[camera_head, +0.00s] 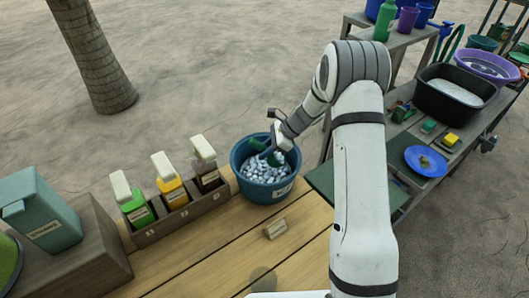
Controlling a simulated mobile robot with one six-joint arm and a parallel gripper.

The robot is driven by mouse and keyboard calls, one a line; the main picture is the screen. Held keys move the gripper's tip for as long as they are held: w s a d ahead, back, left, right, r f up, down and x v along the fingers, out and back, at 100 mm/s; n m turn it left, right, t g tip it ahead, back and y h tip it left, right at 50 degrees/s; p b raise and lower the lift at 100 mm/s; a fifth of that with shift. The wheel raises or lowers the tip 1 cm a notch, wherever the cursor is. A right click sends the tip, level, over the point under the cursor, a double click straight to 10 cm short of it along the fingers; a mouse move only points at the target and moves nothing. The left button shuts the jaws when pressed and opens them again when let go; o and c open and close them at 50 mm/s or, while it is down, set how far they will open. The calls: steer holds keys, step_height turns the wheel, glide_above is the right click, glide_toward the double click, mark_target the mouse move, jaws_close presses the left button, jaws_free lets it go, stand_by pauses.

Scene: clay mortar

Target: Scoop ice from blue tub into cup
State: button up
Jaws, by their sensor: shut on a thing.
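The blue tub (244,183), full of grey-white ice (262,171), stands at the right end of the wooden counter. My gripper (276,143) is over the tub's back edge, pointing down into it. It is shut on what looks like a green scoop (274,160), whose green parts show inside the tub at the ice. The fingertips are small and partly hidden, and I cannot tell how much ice the scoop holds. Several cups, among them a purple cup (407,19), stand on the shelf at the upper right. I cannot tell which cup the task means.
A rack (183,221) with green, yellow and dark bottles stands left of the tub. A teal container (45,212) is at the far left. A side table at right holds a black bin (453,100) and blue plate (426,161).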

mark_target(259, 143)
step_height(259, 143, up, 5)
steer(key=p, duration=0.3)
steer(key=shift+a+r, duration=0.1)
steer(key=h+p, duration=0.1)
steer(key=p, duration=0.1)
steer(key=a+r+h+p, duration=0.1)
steer(key=p, duration=0.2)
steer(key=shift+r, duration=0.25)
steer(key=shift+a+r+h+p, duration=0.5)
steer(key=shift+r+h+p, duration=0.1)
steer(key=shift+h+p, duration=0.25)
steer(key=shift+a+f+h+b, duration=0.1)
steer(key=shift+a+h+b, duration=0.1)
steer(key=shift+h+b, duration=0.15)
steer(key=shift+a+r+h, duration=0.35)
steer(key=shift+r+h, duration=0.15)
steer(key=shift+h, duration=0.2)
steer(key=shift+a+r+h, duration=0.3)
steer(key=shift+r+h, duration=0.2)
steer(key=shift+h, duration=0.2)
steer(key=shift+s, duration=0.1)
